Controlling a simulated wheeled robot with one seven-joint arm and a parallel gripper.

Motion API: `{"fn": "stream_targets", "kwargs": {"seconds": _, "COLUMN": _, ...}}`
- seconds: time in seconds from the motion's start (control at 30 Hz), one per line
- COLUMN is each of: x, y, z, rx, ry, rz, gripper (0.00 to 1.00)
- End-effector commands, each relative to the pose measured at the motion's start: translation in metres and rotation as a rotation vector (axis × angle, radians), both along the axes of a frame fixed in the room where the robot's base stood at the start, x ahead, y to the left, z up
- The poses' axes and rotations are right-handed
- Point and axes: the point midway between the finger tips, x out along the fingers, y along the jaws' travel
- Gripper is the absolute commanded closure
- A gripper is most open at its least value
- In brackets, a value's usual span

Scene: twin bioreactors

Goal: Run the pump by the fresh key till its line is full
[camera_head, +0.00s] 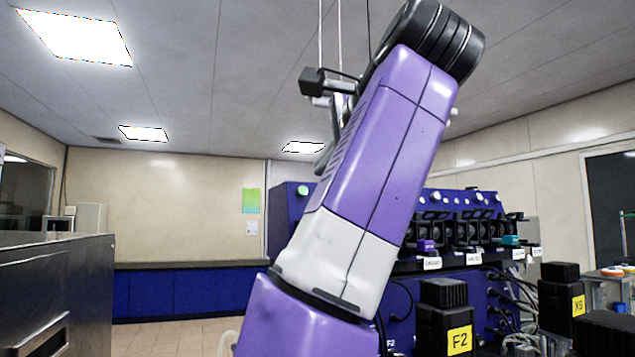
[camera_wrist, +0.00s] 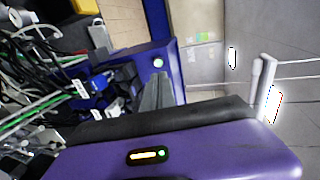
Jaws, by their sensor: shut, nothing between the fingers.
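A row of dark pump heads (camera_head: 465,232) sits along the blue machine (camera_head: 285,215), partly behind my arm in the head view. Small white labels (camera_head: 432,263) hang below them, too small to read surely. I cannot tell which key or pump is the fresh one, or how full any line is. A round pale green button (camera_head: 303,190) shows on the machine's upper left; a similar one (camera_wrist: 158,63) shows in the wrist view. My gripper (camera_wrist: 157,90) shows as a grey wedge, shut and empty, apart from the pumps; in the head view my arm partly hides it.
Tubes and cables (camera_wrist: 40,100) crowd the machine's front. A dark grey cabinet (camera_head: 60,280) stands at left. Open floor (camera_head: 170,335) lies between it and the machine.

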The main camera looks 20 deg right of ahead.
Motion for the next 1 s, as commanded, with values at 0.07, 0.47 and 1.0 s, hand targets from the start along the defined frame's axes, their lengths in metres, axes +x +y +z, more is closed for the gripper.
{"fn": "stream_targets", "kwargs": {"seconds": 0.07, "x": -0.013, "y": 0.0, "z": 0.001, "rx": 0.002, "ry": -0.004, "rz": -0.001, "gripper": 1.0}}
{"fn": "stream_targets", "kwargs": {"seconds": 0.47, "x": -0.035, "y": 0.0, "z": 0.01, "rx": 0.002, "ry": -0.001, "rz": -0.001, "gripper": 1.0}}
{"fn": "stream_targets", "kwargs": {"seconds": 1.0, "x": -0.02, "y": 0.0, "z": 0.006, "rx": 0.0, "ry": 0.001, "rz": 0.0, "gripper": 1.0}}
